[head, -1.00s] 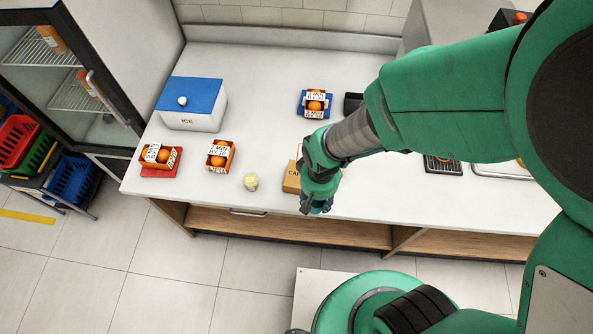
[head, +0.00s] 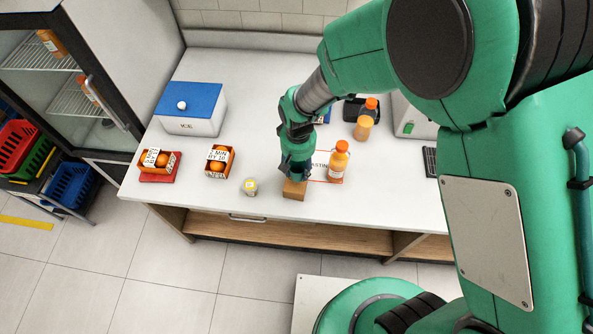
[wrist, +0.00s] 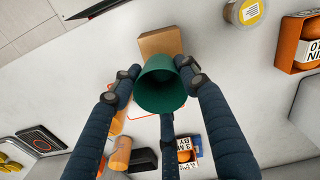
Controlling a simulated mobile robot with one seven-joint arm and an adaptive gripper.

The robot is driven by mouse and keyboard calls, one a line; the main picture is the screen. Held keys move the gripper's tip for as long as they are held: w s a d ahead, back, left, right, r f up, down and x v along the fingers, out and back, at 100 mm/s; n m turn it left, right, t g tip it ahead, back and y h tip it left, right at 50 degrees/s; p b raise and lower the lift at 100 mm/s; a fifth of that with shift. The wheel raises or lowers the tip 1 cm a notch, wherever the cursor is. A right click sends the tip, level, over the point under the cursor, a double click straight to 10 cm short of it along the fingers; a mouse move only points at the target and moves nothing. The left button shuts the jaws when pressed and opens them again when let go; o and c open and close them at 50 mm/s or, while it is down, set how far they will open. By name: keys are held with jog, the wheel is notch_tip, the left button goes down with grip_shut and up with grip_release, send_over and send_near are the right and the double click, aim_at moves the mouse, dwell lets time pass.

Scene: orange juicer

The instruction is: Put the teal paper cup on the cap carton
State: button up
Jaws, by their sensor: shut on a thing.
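The teal paper cup (wrist: 160,88) is held between the fingers of my gripper (wrist: 157,78) in the wrist view. Its open mouth faces the camera. In the head view my gripper (head: 297,170) points down just above and behind the cap carton, and I cannot make out the cup there. The cap carton (head: 294,191) is a small brown box near the counter's front edge. In the wrist view the carton (wrist: 160,41) shows just beyond the cup, partly covered by it. I cannot tell whether cup and carton touch.
A yellow-lidded jar (head: 250,187) stands left of the carton. An orange bottle (head: 339,160) stands to the right on a red-outlined marking. Orange-filled boxes (head: 220,161) and the ice box (head: 190,121) are farther left. The front counter strip right of the carton is clear.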

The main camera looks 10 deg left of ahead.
aim_at(296, 171)
jog(key=shift+w+a, duration=0.1)
jog(key=shift+w, duration=0.05)
jog(key=shift+w+a, duration=0.1)
jog(key=shift+w, duration=0.1)
jog(key=shift+w+f, duration=0.1)
jog(key=shift+f, duration=0.15)
jog(key=shift+a+f+b, duration=0.1)
jog(key=shift+f+b, duration=0.2)
jog(key=shift+f, duration=1.2)
jog(key=shift+c, duration=0.2)
jog(key=shift+f, duration=0.2)
jog(key=o, duration=0.8)
jog(key=shift+r, duration=0.1)
notch_tip(296, 171, up, 12)
jog(key=shift+r+p, duration=0.1)
jog(key=shift+p, duration=0.6)
